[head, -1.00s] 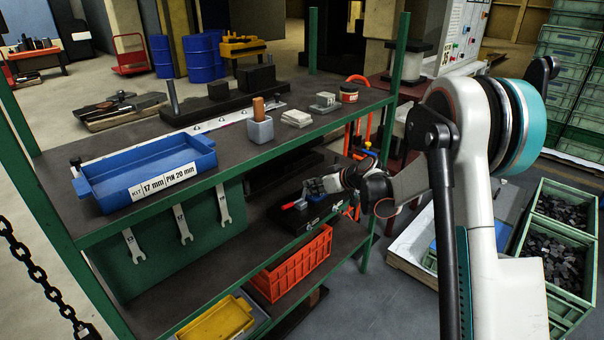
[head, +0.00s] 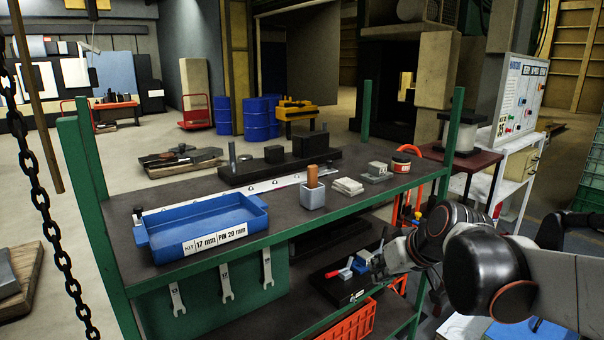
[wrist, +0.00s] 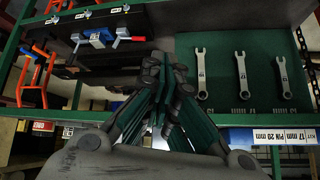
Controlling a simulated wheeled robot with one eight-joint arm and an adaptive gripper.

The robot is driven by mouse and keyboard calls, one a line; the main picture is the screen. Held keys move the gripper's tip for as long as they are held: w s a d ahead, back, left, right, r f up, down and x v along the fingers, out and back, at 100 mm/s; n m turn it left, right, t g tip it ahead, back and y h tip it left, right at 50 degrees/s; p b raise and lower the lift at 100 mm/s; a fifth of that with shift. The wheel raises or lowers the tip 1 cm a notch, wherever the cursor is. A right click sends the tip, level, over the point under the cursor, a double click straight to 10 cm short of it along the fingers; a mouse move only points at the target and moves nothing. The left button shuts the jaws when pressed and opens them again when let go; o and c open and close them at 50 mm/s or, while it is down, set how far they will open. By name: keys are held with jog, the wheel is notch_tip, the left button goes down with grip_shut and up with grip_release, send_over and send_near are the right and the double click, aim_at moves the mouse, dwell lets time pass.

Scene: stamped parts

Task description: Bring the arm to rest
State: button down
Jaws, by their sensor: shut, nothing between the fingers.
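My arm reaches in from the right in the head view, with dark rounded joints. My gripper (head: 374,264) is at the front of the green-framed rack (head: 366,112), below the top shelf and close to a blue-and-red clamp (head: 350,268) on the lower shelf. Whether it touches the clamp is hard to tell. In the wrist view the fingers (wrist: 163,62) are drawn together and empty. The blue clamp (wrist: 98,37) appears left of them there, and several hanging wrenches (wrist: 241,75) appear to the right, apart from the fingers.
A blue kit tray (head: 214,218), a grey cup with a brown-handled tool (head: 313,193) and a small jar (head: 401,162) stand on the top shelf. An orange crate (head: 350,325) sits low in the rack. A chain (head: 40,170) hangs at left.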

jog(key=s+d+f+m+h, duration=0.1)
jog(key=s, duration=0.9)
jog(key=s+d+f+m+h, duration=0.1)
jog(key=s+d+h, duration=0.1)
jog(key=s, duration=0.7)
jog(key=shift+s+f+m, duration=0.35)
jog(key=shift+s+m, duration=0.05)
jog(key=shift+d, duration=0.1)
